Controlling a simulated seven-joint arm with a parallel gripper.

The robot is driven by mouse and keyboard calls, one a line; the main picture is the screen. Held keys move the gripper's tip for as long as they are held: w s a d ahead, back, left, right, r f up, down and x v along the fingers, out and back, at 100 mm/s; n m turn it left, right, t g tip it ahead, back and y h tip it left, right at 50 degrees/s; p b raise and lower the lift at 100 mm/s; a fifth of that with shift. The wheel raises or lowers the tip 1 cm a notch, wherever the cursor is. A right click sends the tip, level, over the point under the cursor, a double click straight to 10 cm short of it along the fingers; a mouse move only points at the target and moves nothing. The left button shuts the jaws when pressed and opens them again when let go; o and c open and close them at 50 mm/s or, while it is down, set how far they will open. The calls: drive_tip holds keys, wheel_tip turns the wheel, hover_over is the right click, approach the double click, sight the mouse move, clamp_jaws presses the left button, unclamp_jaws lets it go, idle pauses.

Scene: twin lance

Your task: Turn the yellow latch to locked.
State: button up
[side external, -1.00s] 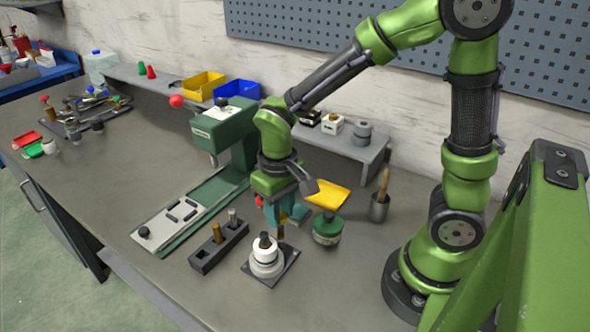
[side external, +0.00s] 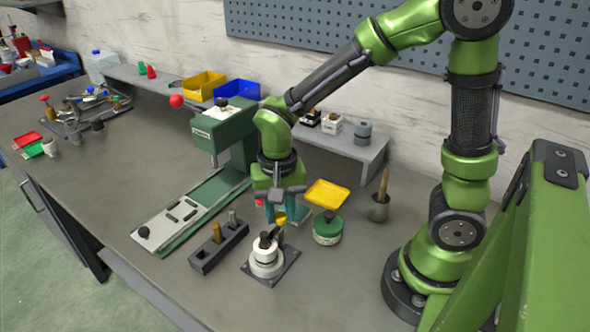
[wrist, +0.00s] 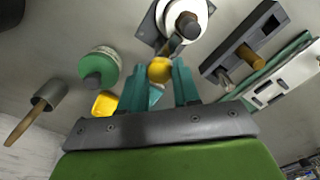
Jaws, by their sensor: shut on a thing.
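The yellow latch knob (side external: 281,219) sits at the end of a short dark arm reaching from a white round fixture (side external: 265,254) on a dark square plate. In the wrist view the knob (wrist: 160,69) is between the teal fingertips, and the white fixture (wrist: 197,18) is just beyond it. My gripper (side external: 277,214) points down, shut on the knob, behind the fixture in the side view. The fingers partly cover the knob and the latch arm.
A green round container (side external: 327,231) stands close to the right of my gripper, with a yellow tray (side external: 327,194) behind it. A dark block with pegs (side external: 219,247) lies left of the fixture. A green press (side external: 228,135) stands behind left. The front bench is clear.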

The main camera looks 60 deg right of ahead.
sight(280, 215)
idle(0.4)
drive_tip(key=o, duration=1.1)
drive_tip(key=shift+c, duration=0.2)
wheel_tip(280, 215, up, 17)
